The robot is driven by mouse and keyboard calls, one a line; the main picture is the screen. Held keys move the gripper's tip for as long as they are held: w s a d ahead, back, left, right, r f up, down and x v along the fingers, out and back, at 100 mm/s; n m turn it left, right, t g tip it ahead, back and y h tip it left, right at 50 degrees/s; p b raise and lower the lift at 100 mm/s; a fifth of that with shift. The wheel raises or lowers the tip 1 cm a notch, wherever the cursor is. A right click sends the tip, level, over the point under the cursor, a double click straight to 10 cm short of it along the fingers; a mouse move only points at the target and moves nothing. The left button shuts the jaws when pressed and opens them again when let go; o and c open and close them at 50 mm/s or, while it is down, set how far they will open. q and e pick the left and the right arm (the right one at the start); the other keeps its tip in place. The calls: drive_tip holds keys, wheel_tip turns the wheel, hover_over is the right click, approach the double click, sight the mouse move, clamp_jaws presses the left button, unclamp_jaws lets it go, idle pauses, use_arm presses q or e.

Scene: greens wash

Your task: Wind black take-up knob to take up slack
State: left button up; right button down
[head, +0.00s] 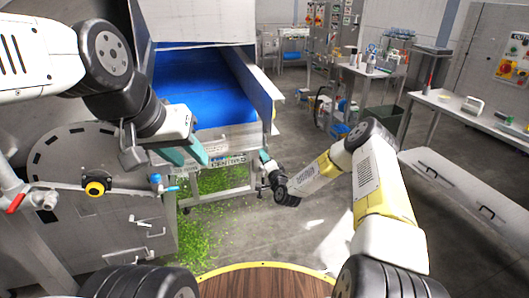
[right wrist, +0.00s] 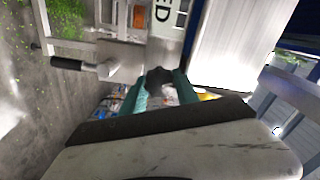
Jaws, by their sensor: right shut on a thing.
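The black take-up knob (right wrist: 158,79) shows in the right wrist view between the two teal fingers of my right gripper (right wrist: 160,88), which is shut on it. In the head view my right gripper (head: 266,162) is at the lower right front corner of the blue-belted conveyor (head: 205,90); I cannot make the knob out clearly there. My left gripper (head: 194,157) is open and empty, its teal fingers apart in front of the conveyor's lower end. The blue belt looks smooth; its slack cannot be told.
A grey metal machine with a yellow-and-black knob (head: 95,187) stands at the left. Chopped greens (head: 205,215) litter the floor under the conveyor. A black-handled lever (right wrist: 80,65) shows in the right wrist view. A long bench (head: 465,105) stands at the right.

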drive_tip(key=shift+f+m, duration=0.2)
drive_tip(key=shift+m, duration=2)
drive_tip(key=c, duration=0.9)
unclamp_jaws()
drive_tip(key=shift+s, duration=0.1)
